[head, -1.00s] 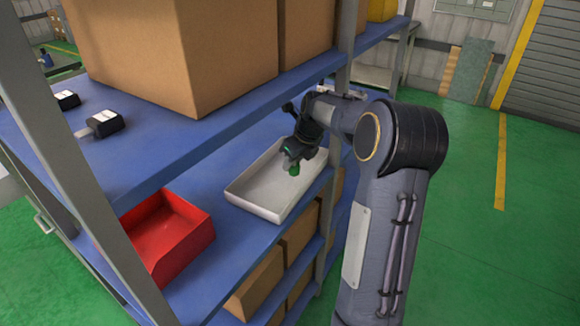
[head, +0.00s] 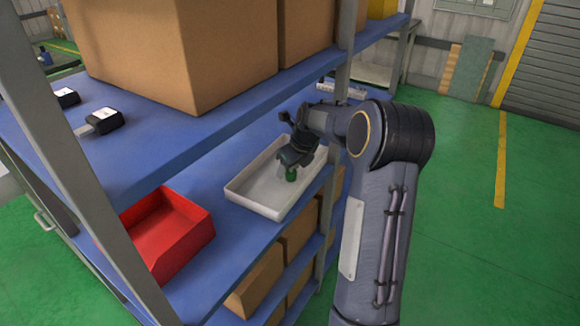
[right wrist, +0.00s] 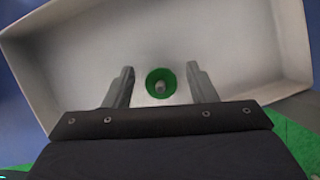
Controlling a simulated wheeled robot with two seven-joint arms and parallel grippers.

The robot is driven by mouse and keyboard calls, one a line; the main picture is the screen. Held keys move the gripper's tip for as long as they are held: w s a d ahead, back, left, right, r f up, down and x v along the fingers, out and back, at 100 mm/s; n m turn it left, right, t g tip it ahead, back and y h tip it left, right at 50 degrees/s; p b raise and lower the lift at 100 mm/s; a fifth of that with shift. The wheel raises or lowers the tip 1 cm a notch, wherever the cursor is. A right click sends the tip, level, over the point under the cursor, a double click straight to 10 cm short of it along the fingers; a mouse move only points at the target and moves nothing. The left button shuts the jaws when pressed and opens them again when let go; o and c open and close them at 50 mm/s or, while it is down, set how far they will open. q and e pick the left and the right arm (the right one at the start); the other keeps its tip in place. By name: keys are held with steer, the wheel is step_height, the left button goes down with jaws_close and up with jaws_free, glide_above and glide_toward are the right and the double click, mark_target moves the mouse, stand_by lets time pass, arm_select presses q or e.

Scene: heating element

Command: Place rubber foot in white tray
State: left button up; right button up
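The rubber foot, a green round piece (head: 291,175) with a grey centre, shows just below my right gripper (head: 292,164), inside the outline of the white tray (head: 238,193). In the right wrist view the rubber foot (right wrist: 160,83) is between the two fingers of my right gripper (right wrist: 160,80), with a visible gap on each side. The fingers are spread apart and do not touch it. The tray floor (right wrist: 215,35) is behind it. I cannot tell for sure whether the foot rests fully on the floor. My left gripper is not in view.
The tray stands on the blue middle shelf (head: 222,210), with a red bin (head: 170,235) to its left. The upper shelf (head: 150,160) with large cardboard boxes (head: 175,50) hangs above. A grey rack post (head: 343,65) stands behind my right arm.

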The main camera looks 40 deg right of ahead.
mark_target(295, 174)
steer(key=shift+r, duration=0.15)
steer(key=v, duration=0.5)
steer(key=shift+r, duration=0.3)
steer(key=s+d+b, duration=0.1)
steer(key=s, duration=1)
steer(key=s+a+n+y, duration=0.1)
steer(key=s+a+n, duration=0.4)
steer(key=a+n, duration=0.4)
steer(key=s+a+f+n+y, duration=0.1)
steer(key=s+a+n, duration=0.4)
steer(key=a+n, duration=0.4)
steer(key=s+a+n+t+y, duration=0.1)
steer(key=s+a+n, duration=0.4)
steer(key=a+n, duration=0.5)
steer(key=n, duration=0.5)
steer(key=shift+s+f+n, duration=0.25)
steer(key=shift+s+n, duration=0.05)
steer(key=shift+s, duration=0.1)
